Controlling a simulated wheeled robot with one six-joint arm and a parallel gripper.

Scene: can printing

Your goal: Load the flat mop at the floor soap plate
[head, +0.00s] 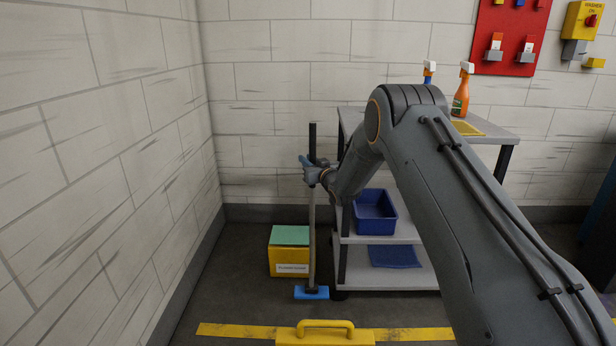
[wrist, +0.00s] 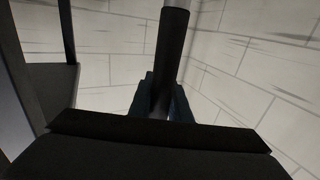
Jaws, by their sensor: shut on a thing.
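The flat mop (head: 312,225) stands upright near the wall corner, with a dark grip at the top, a pale pole and a blue flat head (head: 311,293) low at the floor. My gripper (head: 311,170) is shut on the mop's upper handle. In the wrist view the dark handle (wrist: 172,60) runs between my gripper's fingers (wrist: 163,100). A yellow box with a green top (head: 290,250) and a white label stands on the floor just left of the mop; its label is too small to read. I cannot tell which thing is the floor soap plate.
A grey shelf cart (head: 410,280) stands right of the mop, with a blue bin (head: 375,212) and orange spray bottles (head: 461,92). A yellow handled object (head: 325,334) sits at the front by a yellow floor line (head: 235,330). Walls close off the left and back.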

